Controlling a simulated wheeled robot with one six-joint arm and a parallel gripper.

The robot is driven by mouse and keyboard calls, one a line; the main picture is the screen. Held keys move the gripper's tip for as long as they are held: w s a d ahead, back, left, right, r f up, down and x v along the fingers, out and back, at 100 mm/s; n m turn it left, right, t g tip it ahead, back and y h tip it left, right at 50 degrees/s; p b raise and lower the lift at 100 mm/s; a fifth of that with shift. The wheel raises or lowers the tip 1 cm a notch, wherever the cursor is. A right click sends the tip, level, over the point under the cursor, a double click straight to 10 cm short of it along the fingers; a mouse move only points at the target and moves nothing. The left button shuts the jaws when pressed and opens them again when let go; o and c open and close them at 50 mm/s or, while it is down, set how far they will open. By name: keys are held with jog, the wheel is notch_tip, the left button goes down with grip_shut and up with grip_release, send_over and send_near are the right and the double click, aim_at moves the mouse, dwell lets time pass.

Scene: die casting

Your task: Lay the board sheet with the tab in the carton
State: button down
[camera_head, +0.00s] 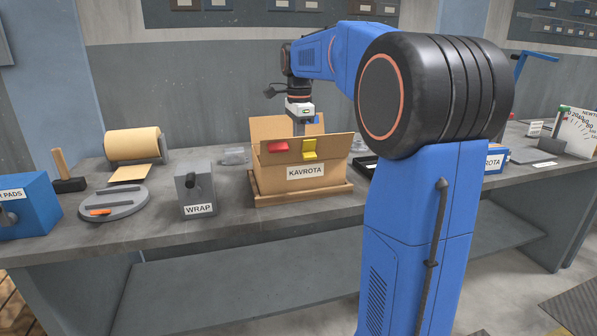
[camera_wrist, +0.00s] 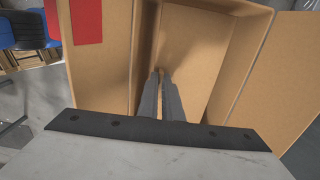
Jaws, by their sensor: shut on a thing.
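The carton (camera_head: 290,178) labelled KAVROTA stands with its flaps open on the bench. My gripper (camera_head: 300,130) reaches down into it from above. In the wrist view, my gripper's narrow fingers (camera_wrist: 162,75) are close together inside the carton (camera_wrist: 258,60), shut on the tab of the board sheet. The board sheet (camera_wrist: 200,55) is plain tan like the carton, so its edges are hard to tell from the walls and floor. The tab itself is hidden between the fingertips. In the head view, the carton's front wall and flap hide the fingertips and sheet.
The carton rests on a wooden tray (camera_head: 262,199). A grey WRAP box (camera_head: 196,190) stands to the left, with a round grey holder (camera_head: 115,204) and a paper roll (camera_head: 132,143) beyond.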

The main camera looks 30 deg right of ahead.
jog(key=shift+f, duration=2.7)
jog(key=shift+f, duration=0.6)
jog(key=c, duration=1.9)
grip_release()
jog(key=shift+c, duration=0.2)
jog(key=shift+r, duration=0.15)
notch_tip(320, 180, up, 13)
jog(key=shift+a, duration=0.1)
